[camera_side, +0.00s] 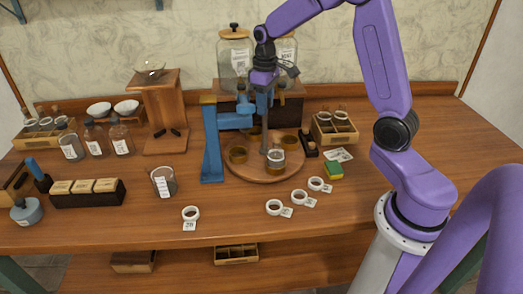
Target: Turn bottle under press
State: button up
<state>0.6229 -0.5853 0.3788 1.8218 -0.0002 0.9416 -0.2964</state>
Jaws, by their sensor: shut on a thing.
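A blue press (212,145) stands at the middle of the table, its arm reaching right over a round wooden turntable (258,175). A small glass bottle (276,161) with a pale label stands upright at the turntable's front right. Several amber round pieces, one of them at the left (238,156), also sit on the turntable. My gripper (264,102) points down beside the press head and is shut on what looks like a grey upright rod (264,135). The rod's lower end is close to the bottle; I cannot tell whether they touch. The fingertips are small and partly merge with the press.
Several white rings with tags, one at the front (274,207), lie on the front table. A labelled beaker (163,181) stands left of the press. Large jars (234,55) stand behind.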

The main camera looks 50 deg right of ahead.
jog(key=m, duration=0.6)
dwell(0.3)
jog(key=m, duration=0.6)
jog(key=o, duration=1.5)
jog(key=shift+w+a, duration=0.1)
jog(key=shift+a, duration=0.1)
jog(key=shift+c, duration=0.5)
jog(key=shift+r, duration=0.1)
